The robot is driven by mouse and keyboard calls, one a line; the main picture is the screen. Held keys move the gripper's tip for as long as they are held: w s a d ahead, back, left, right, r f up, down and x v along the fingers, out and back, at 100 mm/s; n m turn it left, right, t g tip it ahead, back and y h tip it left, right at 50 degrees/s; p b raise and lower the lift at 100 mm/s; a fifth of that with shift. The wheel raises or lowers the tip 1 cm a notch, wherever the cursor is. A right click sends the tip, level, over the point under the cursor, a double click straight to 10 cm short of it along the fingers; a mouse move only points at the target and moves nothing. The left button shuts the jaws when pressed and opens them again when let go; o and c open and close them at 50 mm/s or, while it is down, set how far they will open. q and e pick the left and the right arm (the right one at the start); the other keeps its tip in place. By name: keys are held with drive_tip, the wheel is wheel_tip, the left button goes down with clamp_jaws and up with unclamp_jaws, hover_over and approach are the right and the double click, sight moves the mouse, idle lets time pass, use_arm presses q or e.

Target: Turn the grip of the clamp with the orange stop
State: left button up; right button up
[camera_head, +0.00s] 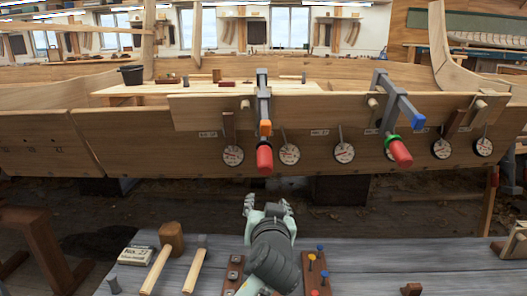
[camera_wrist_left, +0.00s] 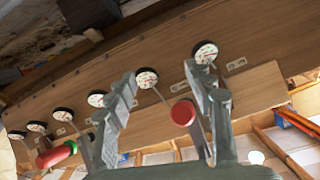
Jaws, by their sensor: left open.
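The clamp with the orange stop (camera_head: 265,127) hangs over the hull's top plank, left of the other clamp. Its red grip (camera_head: 264,160) points down and toward me. My left gripper (camera_head: 266,204) is open and empty below that grip, with a visible gap in the head view. In the left wrist view a red grip (camera_wrist_left: 183,112) appears nearly end-on between the spread fingers of my left gripper (camera_wrist_left: 163,82). The second clamp (camera_head: 382,95) has a green collar, a blue end and its own red grip (camera_head: 401,153); this grip also shows at lower left in the wrist view (camera_wrist_left: 50,158). My right gripper is not seen.
Several round dials (camera_head: 289,154) line the hull plank (camera_head: 190,150) beside and between the clamps. A grey bench (camera_head: 390,262) in front carries a mallet (camera_head: 171,240), wooden-handled tools and a rack of coloured pins (camera_head: 318,270). The space between bench and hull is open.

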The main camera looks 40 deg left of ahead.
sight(266, 167)
use_arm(q)
drive_tip(key=r+y, duration=0.1)
drive_tip(key=r, duration=0.1)
drive_tip(key=w+a+r+n+t, duration=0.1)
drive_tip(key=r, duration=0.2)
drive_tip(key=w+r+y, duration=0.1)
drive_tip(key=r, duration=0.1)
drive_tip(key=shift+w+a+r+n+y, duration=0.2)
drive_tip(key=shift+a+r+n+y, duration=0.1)
drive_tip(key=shift+a+r+n, duration=0.1)
drive_tip(key=p+x, duration=0.1)
drive_tip(key=x, duration=0.6)
drive_tip(key=shift+w+a, duration=0.1)
drive_tip(key=shift+w, duration=0.1)
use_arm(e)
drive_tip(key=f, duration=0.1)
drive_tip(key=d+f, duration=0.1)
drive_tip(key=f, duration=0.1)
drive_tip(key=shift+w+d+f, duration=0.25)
use_arm(q)
drive_tip(key=shift+c, duration=0.5)
drive_tip(key=c, duration=1.1)
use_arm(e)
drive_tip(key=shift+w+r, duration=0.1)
